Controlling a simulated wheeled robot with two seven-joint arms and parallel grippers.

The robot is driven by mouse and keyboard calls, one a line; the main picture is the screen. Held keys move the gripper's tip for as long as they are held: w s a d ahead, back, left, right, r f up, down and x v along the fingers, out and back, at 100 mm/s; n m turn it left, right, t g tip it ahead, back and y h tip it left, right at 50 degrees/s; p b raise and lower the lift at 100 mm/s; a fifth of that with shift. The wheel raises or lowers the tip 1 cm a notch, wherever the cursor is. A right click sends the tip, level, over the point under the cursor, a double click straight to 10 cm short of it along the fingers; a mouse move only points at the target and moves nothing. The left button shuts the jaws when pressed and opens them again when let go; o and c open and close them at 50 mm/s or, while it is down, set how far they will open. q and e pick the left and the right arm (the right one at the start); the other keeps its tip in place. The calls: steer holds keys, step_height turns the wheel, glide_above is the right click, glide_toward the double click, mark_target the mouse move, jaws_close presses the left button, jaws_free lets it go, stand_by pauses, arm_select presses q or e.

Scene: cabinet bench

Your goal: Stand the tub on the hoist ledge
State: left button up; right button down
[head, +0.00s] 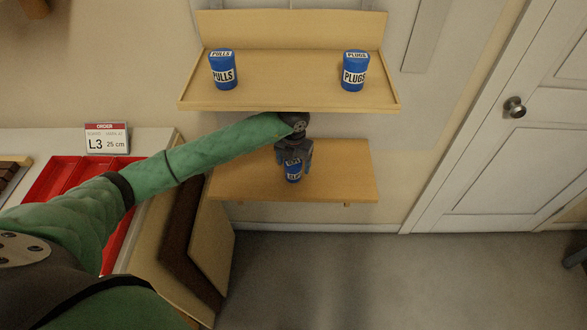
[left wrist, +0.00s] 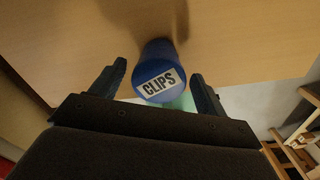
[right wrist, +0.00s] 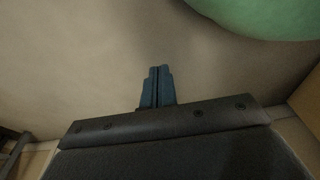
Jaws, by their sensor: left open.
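A blue tub labelled CLIPS (head: 293,177) is at the lower wooden ledge (head: 345,180), partly hidden by my left gripper in the head view. It also shows in the left wrist view (left wrist: 160,62), with its lettering facing the camera. My left gripper (head: 293,160) is open, with its fingers on either side of the tub; a gap shows beside each finger in the wrist view. I cannot tell which ledge is the hoist ledge. My right gripper (right wrist: 158,72) shows only in its wrist view, its fingers together and empty.
An upper shelf (head: 290,95) overhangs the lower ledge and holds blue tubs labelled PULLS (head: 223,72) and PLUGS (head: 355,72). A sign reading L3, 25 cm (head: 107,138) stands on the left counter, near red trays (head: 60,178).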

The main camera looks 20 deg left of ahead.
arm_select(q)
step_height(320, 180, up, 3)
steer(key=shift+w+f+b, duration=0.1)
steer(key=shift+b, duration=0.55)
steer(key=shift+r, duration=0.9)
arm_select(e)
steer(key=shift+w+a+r, duration=0.3)
steer(key=shift+w+r, duration=0.1)
steer(key=shift+r, duration=0.2)
steer(key=shift+w+a+r, duration=0.25)
steer(key=shift+w+r, duration=0.1)
steer(key=shift+r, duration=0.25)
steer(key=shift+w+a+r, duration=0.3)
steer(key=shift+w+r, duration=0.1)
steer(key=shift+r, duration=0.2)
arm_select(q)
steer(key=shift+f, duration=0.1)
arm_select(e)
steer(key=shift+d, duration=0.15)
